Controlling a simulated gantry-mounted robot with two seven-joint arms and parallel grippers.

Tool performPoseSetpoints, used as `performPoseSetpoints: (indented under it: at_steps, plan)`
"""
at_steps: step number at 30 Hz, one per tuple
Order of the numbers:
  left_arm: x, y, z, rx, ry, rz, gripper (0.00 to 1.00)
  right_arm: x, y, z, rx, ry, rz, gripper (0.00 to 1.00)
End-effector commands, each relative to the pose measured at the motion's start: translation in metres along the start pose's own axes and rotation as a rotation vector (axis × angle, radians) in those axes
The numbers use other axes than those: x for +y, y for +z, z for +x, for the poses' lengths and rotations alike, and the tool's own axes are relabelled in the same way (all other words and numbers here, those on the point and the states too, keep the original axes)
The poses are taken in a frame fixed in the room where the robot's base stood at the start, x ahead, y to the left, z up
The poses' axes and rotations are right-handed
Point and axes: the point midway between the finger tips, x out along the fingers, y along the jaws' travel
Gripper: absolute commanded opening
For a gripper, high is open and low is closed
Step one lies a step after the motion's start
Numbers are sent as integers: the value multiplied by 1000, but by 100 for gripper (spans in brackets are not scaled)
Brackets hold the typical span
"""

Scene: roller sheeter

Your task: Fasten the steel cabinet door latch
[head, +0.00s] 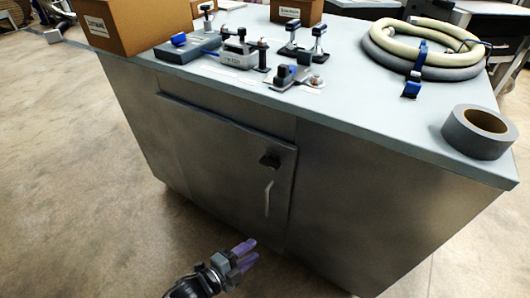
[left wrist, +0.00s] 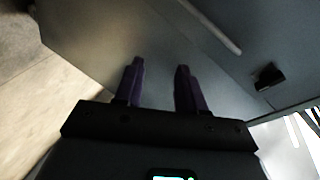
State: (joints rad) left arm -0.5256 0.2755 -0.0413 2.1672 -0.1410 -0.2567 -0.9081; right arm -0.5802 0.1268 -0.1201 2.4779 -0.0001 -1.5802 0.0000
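The steel cabinet door (head: 225,165) is on the cabinet front and appears slightly proud of it, perhaps ajar. A black latch (head: 270,160) sits near the door's upper right corner, with a pale vertical handle (head: 267,198) below it. My left gripper (head: 246,253) has purple fingers and is below and left of the handle, apart from it. In the left wrist view the fingers (left wrist: 160,84) are spread with nothing between them. That view also shows the latch (left wrist: 268,77) at the right and the handle (left wrist: 222,34) above. My right gripper is not in view.
The cabinet top (head: 340,105) holds metal clamps (head: 240,55), coiled hoses (head: 420,50), a grey tape roll (head: 480,132) and cardboard boxes (head: 130,22). The concrete floor (head: 70,170) is open to the left of the cabinet.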

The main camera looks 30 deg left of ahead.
Motion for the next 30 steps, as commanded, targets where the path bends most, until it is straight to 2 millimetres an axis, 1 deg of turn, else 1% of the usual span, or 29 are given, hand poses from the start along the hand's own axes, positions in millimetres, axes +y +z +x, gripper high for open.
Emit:
performPoseSetpoints:
  at_steps: [1, 2, 3, 5, 6, 9, 12, 15, 18, 23, 26, 30]
  plan:
    - [-44, -8, -5, 53, -53, 101, 39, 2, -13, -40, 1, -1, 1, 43]
    - [-58, -10, -6, 84, -85, 154, 39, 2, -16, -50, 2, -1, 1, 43]
    - [-76, -10, -8, 119, -123, 214, 39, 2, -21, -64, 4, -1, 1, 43]
    - [-102, -10, -11, 158, -164, 285, 39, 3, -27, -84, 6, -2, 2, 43]
    - [-117, -9, -13, 177, -183, 320, 39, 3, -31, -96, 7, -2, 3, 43]
    - [-151, -3, -16, 195, -196, 371, 39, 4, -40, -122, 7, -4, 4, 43]
    - [-177, 3, -16, 186, -186, 409, 39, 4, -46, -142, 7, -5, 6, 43]
    - [-200, 2, -17, 186, -191, 435, 39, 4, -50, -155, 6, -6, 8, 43]
    - [-213, -1, -17, 189, -196, 449, 39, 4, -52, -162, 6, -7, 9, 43]
    - [-220, -4, -11, 190, -202, 451, 39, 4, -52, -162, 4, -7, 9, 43]
    - [-221, -6, -2, 190, -205, 451, 39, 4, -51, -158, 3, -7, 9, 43]
    - [-223, -10, 18, 190, -207, 450, 39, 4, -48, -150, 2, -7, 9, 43]
